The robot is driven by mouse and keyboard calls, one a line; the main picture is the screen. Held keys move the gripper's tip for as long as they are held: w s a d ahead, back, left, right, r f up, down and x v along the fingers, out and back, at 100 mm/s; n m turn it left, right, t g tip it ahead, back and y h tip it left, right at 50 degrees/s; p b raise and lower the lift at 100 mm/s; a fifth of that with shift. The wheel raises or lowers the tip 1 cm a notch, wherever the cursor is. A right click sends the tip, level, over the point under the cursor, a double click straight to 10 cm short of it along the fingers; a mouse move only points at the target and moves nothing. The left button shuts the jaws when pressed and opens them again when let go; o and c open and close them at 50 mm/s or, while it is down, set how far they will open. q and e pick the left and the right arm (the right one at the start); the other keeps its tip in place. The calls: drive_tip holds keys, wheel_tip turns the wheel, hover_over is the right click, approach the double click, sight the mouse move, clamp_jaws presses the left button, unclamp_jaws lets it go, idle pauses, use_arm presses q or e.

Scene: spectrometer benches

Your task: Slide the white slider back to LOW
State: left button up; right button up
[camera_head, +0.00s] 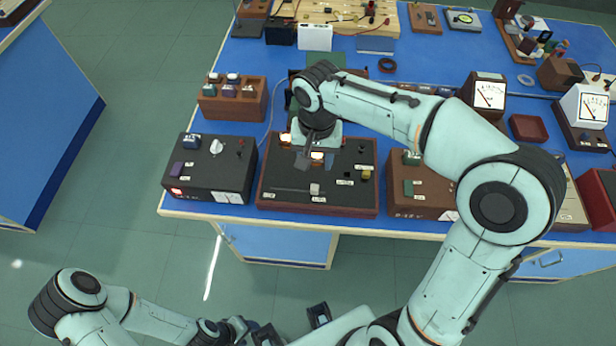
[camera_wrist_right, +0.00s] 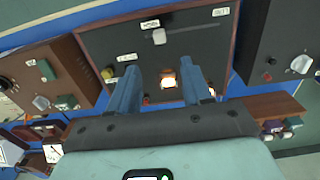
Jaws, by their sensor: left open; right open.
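The white slider (camera_head: 315,189) sits on the dark-topped, wood-framed panel (camera_head: 290,203), at the right part of its slot in the head view. It also shows in the right wrist view (camera_wrist_right: 159,36), at the left end of the slot there. Small labels lie near both slot ends; I cannot read them. My right gripper (camera_head: 306,160) is open and empty over the panel, behind the slider and apart from it. Its fingers (camera_wrist_right: 162,72) show in the wrist view on either side of a lit lamp. My left gripper (camera_head: 292,324) is open at the bottom edge, away from the bench.
A dark box with a white knob (camera_head: 216,146) stands left of the panel. A brown box (camera_head: 410,207) stands to its right. A wooden block with switches (camera_head: 232,103) is behind on the left. Lit lamps (camera_head: 317,156) are on the panel. My right arm covers much of the bench.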

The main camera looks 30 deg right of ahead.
sight(315, 187)
wheel_tip(315, 187, down, 12)
drive_tip(key=shift+f+b, duration=0.1)
drive_tip(key=shift+b, duration=0.45)
clamp_jaws()
